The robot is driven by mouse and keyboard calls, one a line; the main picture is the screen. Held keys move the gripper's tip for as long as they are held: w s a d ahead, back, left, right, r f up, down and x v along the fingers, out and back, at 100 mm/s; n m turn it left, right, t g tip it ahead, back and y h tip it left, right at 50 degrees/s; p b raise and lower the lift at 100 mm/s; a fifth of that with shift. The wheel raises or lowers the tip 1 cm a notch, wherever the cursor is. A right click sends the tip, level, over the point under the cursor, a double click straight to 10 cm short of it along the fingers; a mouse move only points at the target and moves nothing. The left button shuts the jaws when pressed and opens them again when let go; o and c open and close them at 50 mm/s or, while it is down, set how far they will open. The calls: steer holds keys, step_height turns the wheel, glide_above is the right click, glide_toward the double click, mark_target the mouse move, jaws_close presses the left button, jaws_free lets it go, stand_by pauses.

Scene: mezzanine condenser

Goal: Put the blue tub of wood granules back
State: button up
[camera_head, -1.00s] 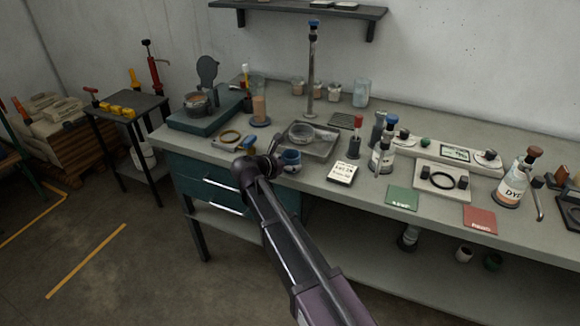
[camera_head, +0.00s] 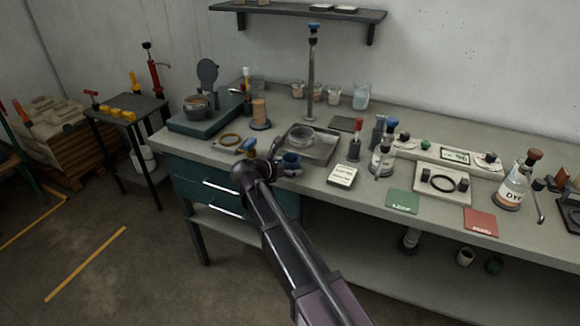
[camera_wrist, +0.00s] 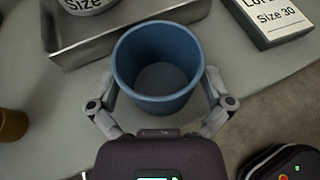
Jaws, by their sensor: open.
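The blue tub (camera_head: 291,164) stands near the front edge of the bench, just in front of a metal tray. In the wrist view the same blue tub (camera_wrist: 156,62) is upright, seen from above, with a plain grey-blue inside; I cannot tell whether it holds granules. My gripper (camera_wrist: 160,88) is open, with one finger on each side of the tub's wall. Whether the fingers touch it is unclear. In the head view my gripper (camera_head: 274,161) is at the tub's left side, partly hidden by my own arm.
The metal tray (camera_head: 325,152) holds a round dish. Several jars stand at the back, under a wall shelf (camera_head: 290,14).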

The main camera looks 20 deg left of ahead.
steer(key=shift+r, duration=0.1)
steer(key=shift+r, duration=0.1)
steer(key=p+v, duration=0.4)
steer(key=v, duration=0.8)
steer(key=shift+p, duration=0.4)
steer(key=shift+d, duration=0.15)
